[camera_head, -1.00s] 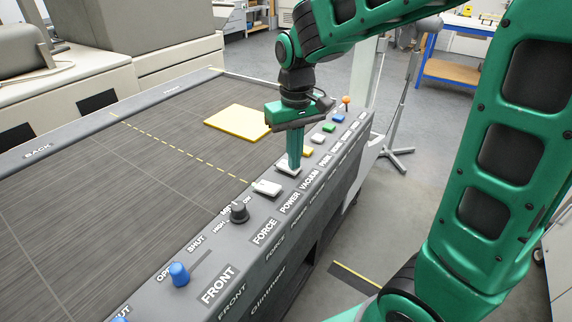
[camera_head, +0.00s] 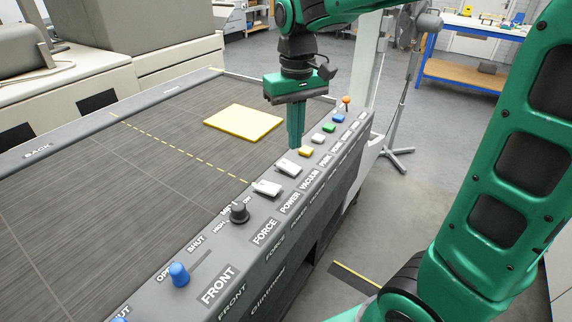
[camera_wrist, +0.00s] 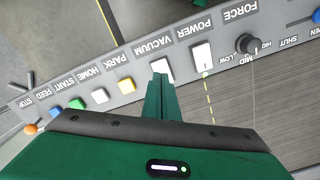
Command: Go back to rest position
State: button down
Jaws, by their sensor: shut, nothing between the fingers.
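My gripper (camera_head: 296,146) is green and points down above the front control panel (camera_head: 246,255) of the grey machine. Its fingers are closed together with nothing between them. In the head view the fingertips are just above and behind the white VACUUM rocker switch (camera_head: 288,168). In the wrist view the closed fingers (camera_wrist: 159,80) overlap the edge of that switch (camera_wrist: 163,69). The white POWER switch (camera_head: 267,188) is beside it, also in the wrist view (camera_wrist: 202,56). Whether the fingertips touch anything is not clear, but a gap seems to show in the head view.
A yellow sheet (camera_head: 243,123) lies on the dark machine bed (camera_head: 130,170). A black FORCE knob (camera_head: 239,212), a blue slider knob (camera_head: 179,273) and several coloured buttons line the panel. A fan (camera_head: 408,60) and a workbench (camera_head: 460,70) stand behind. Open floor lies to the right.

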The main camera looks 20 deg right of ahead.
jog(key=shift+r, duration=0.45)
jog(key=s+d+f+m, duration=0.3)
jog(key=s+d, duration=0.5)
jog(key=s, duration=0.3)
jog(key=s+d+f+m, duration=0.4)
jog(key=s+d, duration=0.5)
jog(key=s, duration=0.3)
jog(key=shift+f+m, duration=0.3)
jog(key=shift+s, duration=0.1)
